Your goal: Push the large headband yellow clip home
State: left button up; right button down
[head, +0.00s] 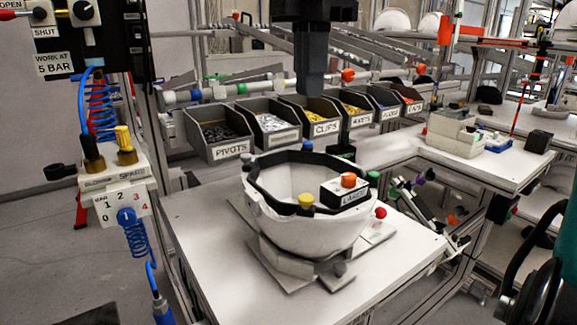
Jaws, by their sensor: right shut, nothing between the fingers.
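A white helmet shell (300,225) sits bowl-up on a grey fixture (285,262) on the near bench. The black large headband (268,187) runs around inside its rim, with a block labelled LARGE (345,193) at the right front. The yellow clip (306,200) stands at the front of the band; I cannot tell how deep it sits. An orange clip (348,180), a green one (373,178) and a blue one (307,145) are also around the rim. My left gripper is not in view.
Labelled bins of parts (232,151) line the back of the bench. A red knob (380,212) is right of the shell. An air panel (118,190) with blue hoses is at left. The bench top (200,225) is clear left of the fixture.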

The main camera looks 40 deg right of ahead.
jog(key=shift+s, duration=0.15)
send_near(307, 196)
notch_tip(307, 196, down, 6)
jog(key=shift+r, duration=0.2)
jog(key=shift+f, duration=0.65)
jog(key=shift+b, duration=0.3)
